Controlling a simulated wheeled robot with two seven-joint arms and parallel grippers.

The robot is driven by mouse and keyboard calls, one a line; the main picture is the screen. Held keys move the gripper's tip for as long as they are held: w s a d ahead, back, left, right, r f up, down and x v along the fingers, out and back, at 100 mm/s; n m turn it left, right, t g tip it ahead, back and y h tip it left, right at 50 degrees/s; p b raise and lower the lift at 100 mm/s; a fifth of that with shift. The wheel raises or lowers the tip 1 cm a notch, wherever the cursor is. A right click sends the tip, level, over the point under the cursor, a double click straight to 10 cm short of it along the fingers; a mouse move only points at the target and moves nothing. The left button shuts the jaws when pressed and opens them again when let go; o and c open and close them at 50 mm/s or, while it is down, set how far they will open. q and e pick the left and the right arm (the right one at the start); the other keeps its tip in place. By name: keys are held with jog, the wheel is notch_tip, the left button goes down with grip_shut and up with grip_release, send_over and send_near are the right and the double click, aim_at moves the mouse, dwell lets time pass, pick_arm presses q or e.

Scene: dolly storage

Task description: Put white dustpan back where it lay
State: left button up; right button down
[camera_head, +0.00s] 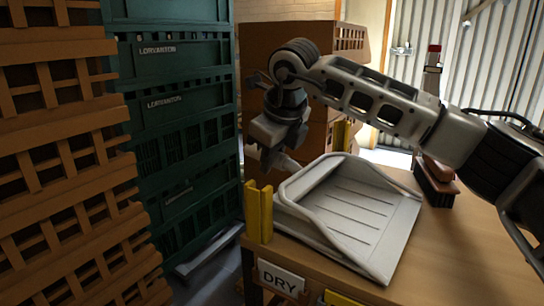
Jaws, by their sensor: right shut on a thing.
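The white dustpan (352,212) is at the left end of the wooden table (468,240), its broad ribbed pan facing up. Its raised back rim is toward my right gripper (277,155). That gripper comes in from the right on my arm and points down at the dustpan's back left side. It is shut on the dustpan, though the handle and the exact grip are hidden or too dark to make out. I cannot tell whether the pan's underside touches the table. My left gripper is not in view.
Yellow corner posts (259,212) stand at the table's left end, above a "DRY" label (281,278). A brush (436,182) lies behind the dustpan. Green crates (178,110) and brown crates (60,150) are stacked at left. The table's right front is clear.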

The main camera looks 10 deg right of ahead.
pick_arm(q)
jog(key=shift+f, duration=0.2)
pick_arm(e)
jog(key=shift+f, duration=0.4)
jog(key=c, duration=1.2)
grip_release()
jog(key=shift+r, duration=0.1)
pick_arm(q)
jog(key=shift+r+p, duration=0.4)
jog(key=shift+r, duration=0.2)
pick_arm(e)
jog(key=shift+v, duration=1.5)
jog(key=shift+r, duration=0.15)
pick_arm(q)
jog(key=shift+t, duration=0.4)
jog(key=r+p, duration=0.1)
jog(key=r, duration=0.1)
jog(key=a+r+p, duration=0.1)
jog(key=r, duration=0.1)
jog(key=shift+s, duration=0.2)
pick_arm(e)
jog(key=v, duration=1.5)
jog(key=shift+s+r, duration=0.25)
jog(key=shift+s, duration=0.05)
